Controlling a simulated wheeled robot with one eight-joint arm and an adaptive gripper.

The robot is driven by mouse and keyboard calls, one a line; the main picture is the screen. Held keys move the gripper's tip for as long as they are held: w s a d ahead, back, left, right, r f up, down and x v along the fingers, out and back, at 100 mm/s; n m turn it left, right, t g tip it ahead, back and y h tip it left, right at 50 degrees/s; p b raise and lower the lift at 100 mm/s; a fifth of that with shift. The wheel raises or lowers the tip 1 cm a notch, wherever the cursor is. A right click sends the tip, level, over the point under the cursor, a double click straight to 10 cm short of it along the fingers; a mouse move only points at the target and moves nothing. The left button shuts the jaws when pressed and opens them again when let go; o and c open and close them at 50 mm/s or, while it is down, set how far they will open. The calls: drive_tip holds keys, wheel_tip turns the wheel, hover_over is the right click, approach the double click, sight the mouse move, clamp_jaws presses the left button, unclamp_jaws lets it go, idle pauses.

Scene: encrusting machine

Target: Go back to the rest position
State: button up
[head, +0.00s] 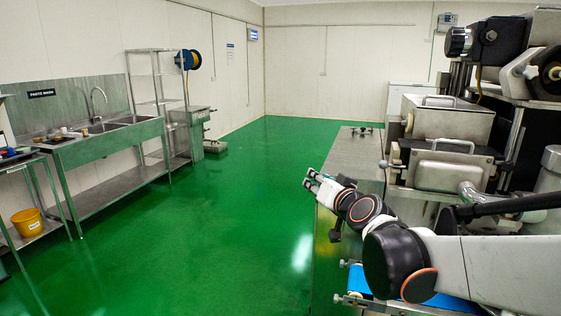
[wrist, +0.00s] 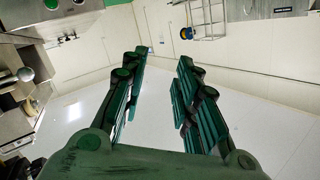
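My gripper (head: 313,180) is at the end of my arm, which reaches in from the right in the head view. It is in the air over the edge between the green floor and the steel machine, pointing left. In the wrist view my gripper (wrist: 162,75) shows two dark green fingers standing well apart. Nothing is between them, only the white wall and ceiling beyond. The encrusting machine (head: 440,125), of steel with boxy hoppers, stands at the right. My arm hides part of its lower front.
A steel sink bench (head: 110,140) and a shelf rack (head: 150,80) line the left wall. A yellow bucket (head: 28,221) sits on a low shelf. A blue conveyor belt (head: 360,280) lies under my arm. The green floor (head: 200,220) in the middle is clear.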

drive_tip(key=s+d+f+g+h, duration=0.1)
drive_tip(key=s+d+f+g, duration=0.2)
drive_tip(key=s, duration=0.7)
drive_tip(key=s+d+f+n+g+h, duration=0.1)
drive_tip(key=s+d+f+g, duration=0.2)
drive_tip(key=s+f, duration=0.3)
drive_tip(key=s+d+f+n+g+h, duration=0.1)
drive_tip(key=s+d+f, duration=0.3)
drive_tip(key=s, duration=1.1)
drive_tip(key=shift+s+d+f+g+h, duration=0.15)
drive_tip(key=shift+s+f+g+h, duration=0.3)
drive_tip(key=shift+f+g, duration=0.4)
drive_tip(key=shift+w+r, duration=0.1)
